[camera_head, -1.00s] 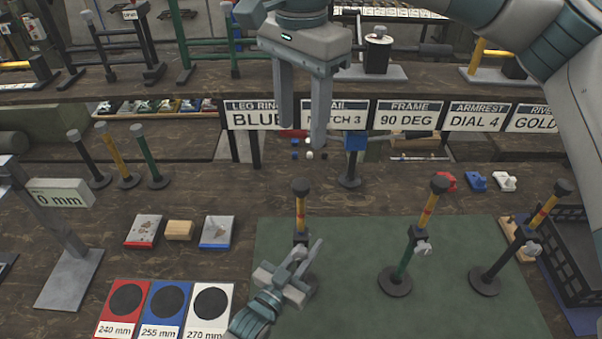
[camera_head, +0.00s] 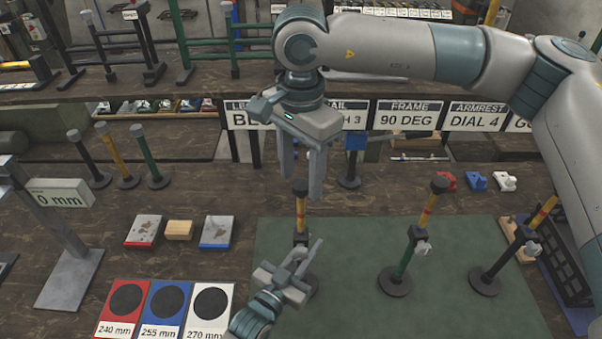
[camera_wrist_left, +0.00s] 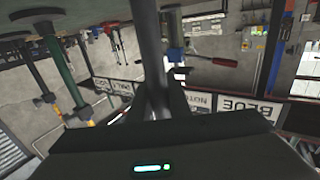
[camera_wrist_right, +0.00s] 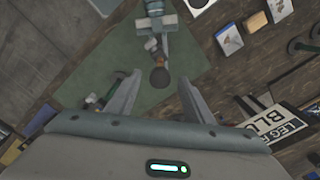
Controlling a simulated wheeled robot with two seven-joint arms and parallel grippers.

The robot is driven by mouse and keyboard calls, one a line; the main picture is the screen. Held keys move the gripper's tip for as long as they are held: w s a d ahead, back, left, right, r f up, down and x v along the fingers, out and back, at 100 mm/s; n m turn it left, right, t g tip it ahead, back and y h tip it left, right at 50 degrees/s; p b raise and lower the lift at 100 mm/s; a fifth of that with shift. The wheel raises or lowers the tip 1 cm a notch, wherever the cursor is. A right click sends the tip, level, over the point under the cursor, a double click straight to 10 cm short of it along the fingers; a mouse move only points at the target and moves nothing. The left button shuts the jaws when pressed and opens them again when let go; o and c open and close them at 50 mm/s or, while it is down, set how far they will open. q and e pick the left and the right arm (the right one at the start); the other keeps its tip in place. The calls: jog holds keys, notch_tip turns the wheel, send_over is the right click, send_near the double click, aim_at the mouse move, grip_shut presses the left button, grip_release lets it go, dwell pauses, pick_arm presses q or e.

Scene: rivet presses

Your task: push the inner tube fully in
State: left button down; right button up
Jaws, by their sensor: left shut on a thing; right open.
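The left leg post stands on the green mat (camera_head: 340,305). Its yellow inner tube (camera_head: 300,212) with a dark round cap sticks up from a black collar (camera_head: 301,240). My left gripper (camera_head: 303,262) is shut on the post below the collar; the post also shows between its fingers in the left wrist view (camera_wrist_left: 147,50). My right gripper (camera_head: 301,188) is open, pointing down at the cap. In the right wrist view, the cap (camera_wrist_right: 160,77) lies between the spread fingers (camera_wrist_right: 158,90), with gaps to both. The post's base is partly hidden by my left gripper.
A green-and-yellow post (camera_head: 405,258) and a yellow-topped post (camera_head: 507,255) stand to the right. Coloured pads (camera_head: 158,310) lie at the front left. Sign plates (camera_head: 408,115) line the back shelf. The mat between the posts is clear.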

jog(key=shift+f, duration=0.3)
grip_shut()
send_over(301, 232)
jog(key=f, duration=0.9)
jog(key=shift+w, duration=0.4)
jog(key=shift+s+d+f, duration=0.1)
jog(key=shift+f, duration=0.15)
grip_release()
jog(key=shift+f, duration=0.1)
jog(key=shift+r, duration=0.25)
notch_tip(301, 232, up, 12)
jog(key=shift+f, duration=0.15)
